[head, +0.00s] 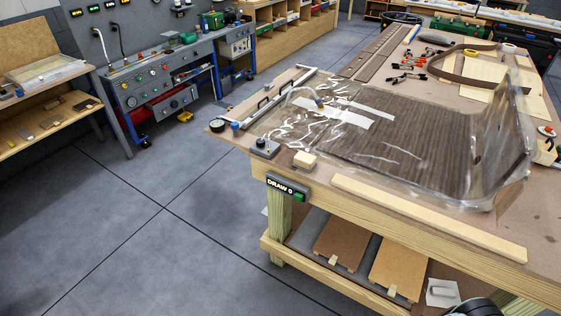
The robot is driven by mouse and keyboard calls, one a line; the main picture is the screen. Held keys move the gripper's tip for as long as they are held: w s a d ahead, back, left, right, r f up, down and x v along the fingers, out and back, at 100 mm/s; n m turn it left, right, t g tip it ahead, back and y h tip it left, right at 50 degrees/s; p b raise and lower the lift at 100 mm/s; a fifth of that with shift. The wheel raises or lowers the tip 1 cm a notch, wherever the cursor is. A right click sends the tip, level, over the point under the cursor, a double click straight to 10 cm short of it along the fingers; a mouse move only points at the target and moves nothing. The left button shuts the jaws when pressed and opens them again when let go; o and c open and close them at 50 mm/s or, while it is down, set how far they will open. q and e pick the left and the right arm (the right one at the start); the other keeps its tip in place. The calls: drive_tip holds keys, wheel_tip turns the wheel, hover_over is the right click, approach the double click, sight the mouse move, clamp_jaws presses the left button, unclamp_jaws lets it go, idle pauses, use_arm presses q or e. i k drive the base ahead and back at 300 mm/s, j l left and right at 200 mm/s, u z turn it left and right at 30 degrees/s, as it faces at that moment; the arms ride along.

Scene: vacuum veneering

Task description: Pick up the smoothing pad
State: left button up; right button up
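I cannot tell for certain which thing is the smoothing pad. A small pale block (305,159) lies on the near left edge of the workbench (235,138), beside the clear vacuum bag. A grey block (442,292) on a white sheet lies on the bench's lower shelf at the bottom right. A wooden piece with a red top (546,148) stands at the right edge of the picture. Neither gripper shows. A dark rounded shape at the bottom right edge may be part of my arm.
The clear bag (400,178) holds dark striped veneer on the bench. A long pale batten (425,216) lies along the front edge. A control box marked DRAW 0 (287,187) hangs on the bench's front. Two brown boards (340,243) lie below. The floor (130,220) at left is clear.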

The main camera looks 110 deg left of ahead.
sight(303, 160)
drive_tip(key=u, duration=3.55)
